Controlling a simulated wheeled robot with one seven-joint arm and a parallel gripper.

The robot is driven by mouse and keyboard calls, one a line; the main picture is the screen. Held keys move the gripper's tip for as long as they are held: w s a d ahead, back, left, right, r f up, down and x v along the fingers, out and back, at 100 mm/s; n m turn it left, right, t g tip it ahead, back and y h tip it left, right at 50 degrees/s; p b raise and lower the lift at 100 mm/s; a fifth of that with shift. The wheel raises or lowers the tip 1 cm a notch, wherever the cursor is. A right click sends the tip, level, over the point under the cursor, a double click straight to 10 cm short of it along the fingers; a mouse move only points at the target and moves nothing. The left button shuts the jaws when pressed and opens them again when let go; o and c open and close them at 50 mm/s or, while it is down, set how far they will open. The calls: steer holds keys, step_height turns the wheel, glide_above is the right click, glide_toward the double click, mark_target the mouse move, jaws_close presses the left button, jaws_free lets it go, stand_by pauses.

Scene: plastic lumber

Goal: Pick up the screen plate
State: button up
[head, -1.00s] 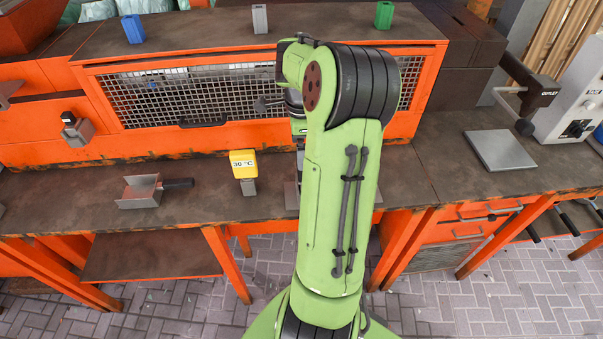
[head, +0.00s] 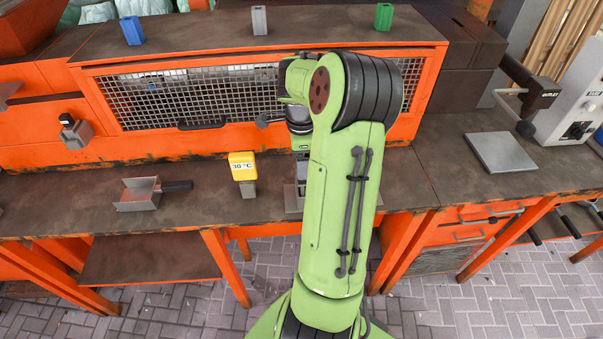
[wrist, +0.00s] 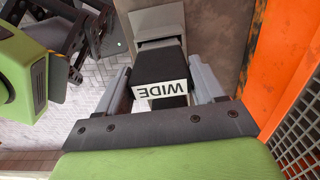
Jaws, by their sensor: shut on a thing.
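A dark block with a white label reading WIDE (wrist: 163,68) is in the wrist view, and I take it as the screen plate. My gripper (wrist: 163,88) has one grey finger on each side of it and is shut on it. A grey stand (wrist: 158,20) is just beyond the block; I cannot tell whether they touch. Only the edge of a grey base (head: 291,199) shows on the bench beside my arm.
A yellow 30 °C display (head: 242,166) stands on the bench left of my arm, with a metal scoop (head: 138,195) farther left. The orange machine with a mesh window (head: 200,98) is close behind. A grey plate (head: 502,152) lies at the right.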

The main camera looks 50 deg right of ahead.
step_height(320, 180, up, 11)
steer(key=p, duration=0.2)
steer(key=shift+f+p, duration=0.2)
steer(key=shift+p, duration=0.1)
step_height(320, 180, up, 9)
steer(key=p, duration=0.7)
steer(key=shift+r, duration=0.2)
steer(key=shift+s+d, duration=0.1)
